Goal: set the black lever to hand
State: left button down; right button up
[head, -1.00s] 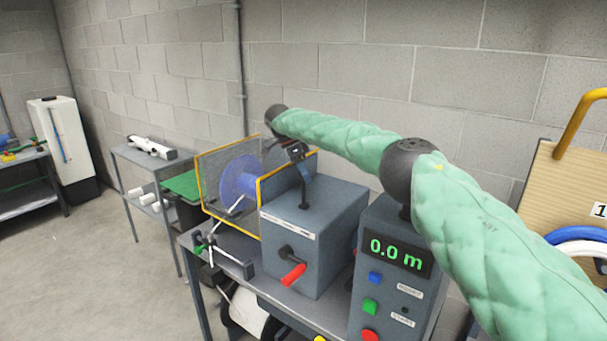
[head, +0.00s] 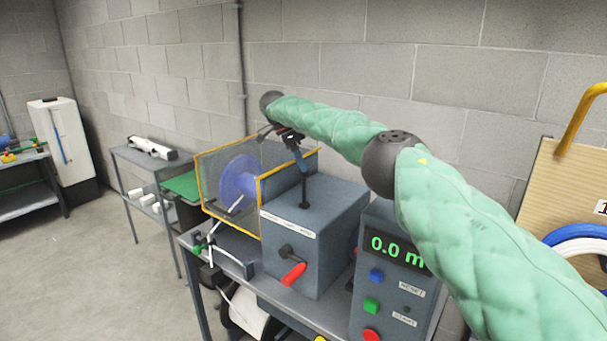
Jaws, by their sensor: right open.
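The black lever (head: 304,193) rises from a dark slot on top of the grey drive box (head: 322,212). It looks close to upright, and its upper end is hidden by my gripper. My right gripper (head: 301,167) reaches in from above, open, with its fingers at the lever's upper part. I cannot tell whether they touch it. The lettering on the white label strip (head: 289,224) along the box's top edge is too small to read. My left gripper is not in view.
A yellow-edged guard (head: 229,183) surrounds a blue reel (head: 239,177) at left. A control unit (head: 388,280) reading 0.0 m, with coloured buttons, stands at right. The floor at left is clear.

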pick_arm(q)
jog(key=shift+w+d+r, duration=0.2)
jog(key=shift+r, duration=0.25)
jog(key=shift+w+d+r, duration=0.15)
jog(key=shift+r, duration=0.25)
pick_arm(e)
jog(key=shift+v, duration=2.05)
